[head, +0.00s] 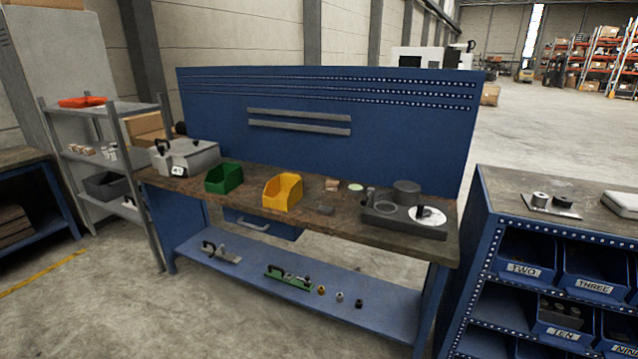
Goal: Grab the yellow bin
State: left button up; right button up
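The yellow bin (282,193) stands upright on the wooden top of the blue workbench (330,228), near its middle. Its open, lowered front faces me, and it looks empty. A green bin (223,178) of similar shape stands to its left, with a gap between them. Neither of my grippers shows in the head view, and nothing touches the yellow bin.
A grey case (184,158) sits at the bench's left end. A dark grey device (405,216) with a white disc is at the right end. Small items lie between it and the yellow bin. A blue cabinet (480,262) stands at right. Floor shows in front.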

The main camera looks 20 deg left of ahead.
aim_at(282, 193)
jog(key=i+j+u, duration=0.2)
jog(key=i+u, duration=0.6)
jog(key=i+l+u, duration=0.1)
jog(key=i+u, duration=0.3)
jog(key=i, duration=0.15)
